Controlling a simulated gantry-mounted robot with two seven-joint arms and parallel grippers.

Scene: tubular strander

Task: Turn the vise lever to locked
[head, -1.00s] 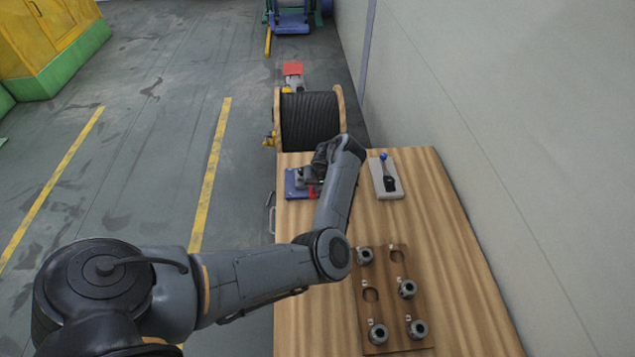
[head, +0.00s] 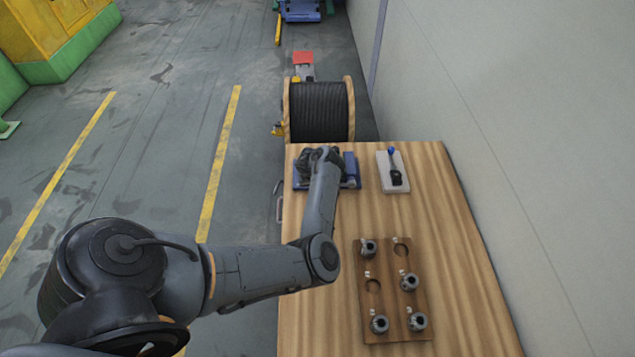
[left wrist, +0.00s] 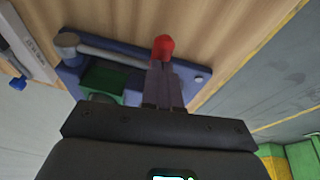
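The vise has a blue base (head: 351,172) at the far left of the table, partly hidden under my left arm. The left wrist view shows its blue base (left wrist: 122,89), a grey bar (left wrist: 112,55), a green block (left wrist: 104,78) and a red knob (left wrist: 163,47), which I take as the lever's end. My left gripper (left wrist: 163,70) has its fingers close together, tips at the red knob. I cannot tell whether the lever is between them. In the head view my left gripper (head: 320,160) is over the vise. My right gripper is not in view.
A white plate (head: 402,180) with a blue-knobbed lever (head: 393,163) is right of the vise. A brown board (head: 393,320) with several grey round parts lies nearer. A black cable reel (head: 320,112) stands behind the table (head: 450,280). The wall is on the right.

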